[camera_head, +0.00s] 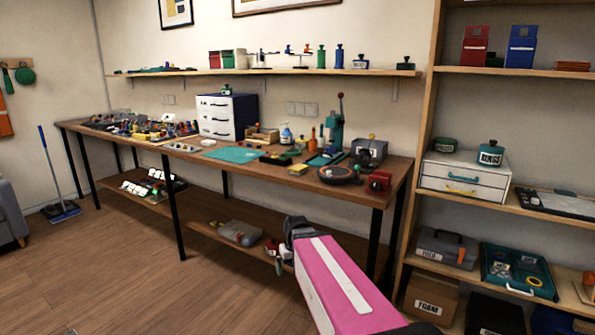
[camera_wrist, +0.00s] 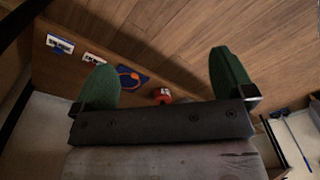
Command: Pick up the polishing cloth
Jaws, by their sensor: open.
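I cannot pick out the polishing cloth for certain. A small yellow folded-looking item (camera_head: 298,169) lies on the workbench (camera_head: 150,141), right of a flat teal mat (camera_head: 232,154); it is too small to identify. My gripper (camera_wrist: 166,66) shows in the wrist view with its two green fingers wide apart and nothing between them. Wooden floor lies beyond the fingertips. In the head view my pink and white arm reaches in front of the bench's right half, with the gripper end low, near the lower shelf.
The bench holds a white drawer unit (camera_head: 217,132), a green press (camera_head: 335,125), a dark round dish (camera_head: 340,174) and a red device (camera_head: 379,182). The lower shelf (camera_head: 217,228) carries a grey item (camera_head: 239,233). A shelf rack stands right.

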